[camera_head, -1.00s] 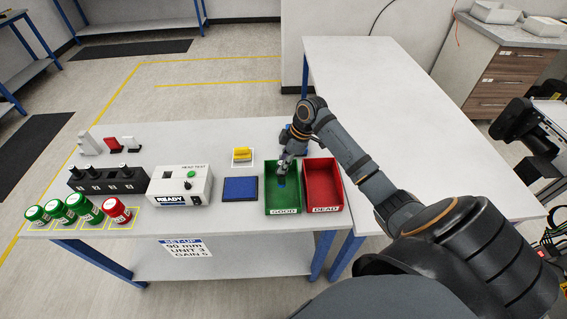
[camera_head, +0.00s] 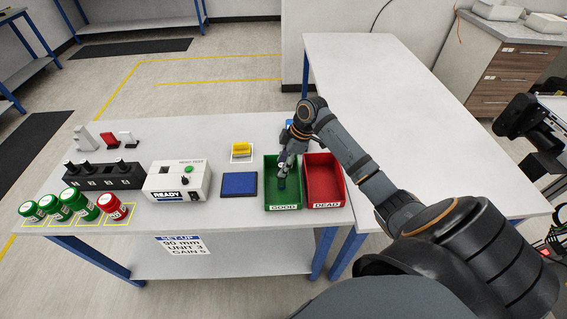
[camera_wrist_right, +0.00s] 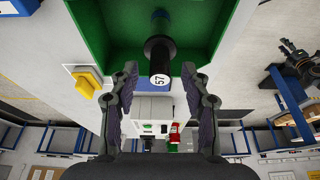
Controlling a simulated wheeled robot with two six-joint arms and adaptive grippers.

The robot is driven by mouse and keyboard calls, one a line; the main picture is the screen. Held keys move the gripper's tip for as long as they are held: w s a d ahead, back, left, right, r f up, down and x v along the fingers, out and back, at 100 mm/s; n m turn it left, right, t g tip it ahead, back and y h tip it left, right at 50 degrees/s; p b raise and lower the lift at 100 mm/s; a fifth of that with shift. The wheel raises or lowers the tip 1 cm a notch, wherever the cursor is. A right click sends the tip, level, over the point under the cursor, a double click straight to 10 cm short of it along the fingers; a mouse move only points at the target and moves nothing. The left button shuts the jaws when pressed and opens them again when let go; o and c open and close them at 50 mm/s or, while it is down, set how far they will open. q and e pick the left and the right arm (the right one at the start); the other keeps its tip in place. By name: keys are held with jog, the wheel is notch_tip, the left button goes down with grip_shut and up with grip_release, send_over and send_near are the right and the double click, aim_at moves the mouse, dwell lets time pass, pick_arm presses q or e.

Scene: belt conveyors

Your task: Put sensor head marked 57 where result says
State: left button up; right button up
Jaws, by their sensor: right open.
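The sensor head marked 57 (camera_wrist_right: 160,62) is a black cylinder with a white end label, in the green bin in the right wrist view. In the head view it is a small dark shape (camera_head: 282,183) under my right gripper (camera_head: 286,168). In the wrist view the right gripper (camera_wrist_right: 160,78) is open, with a finger on each side of the head and gaps between. The green GOOD bin (camera_head: 270,204) stands beside the red DEAD bin (camera_head: 324,185). The test box (camera_head: 165,180) shows READY and a green spot on top. My left gripper is out of view.
A blue pad (camera_head: 239,184) and a yellow block (camera_head: 241,149) lie left of the bins. A black holder (camera_head: 104,177) with several sockets, and green and red jars (camera_head: 112,206), stand at the left. The white table at right (camera_head: 400,90) is bare.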

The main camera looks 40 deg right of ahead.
jog(key=v, duration=1.2)
dwell(0.5)
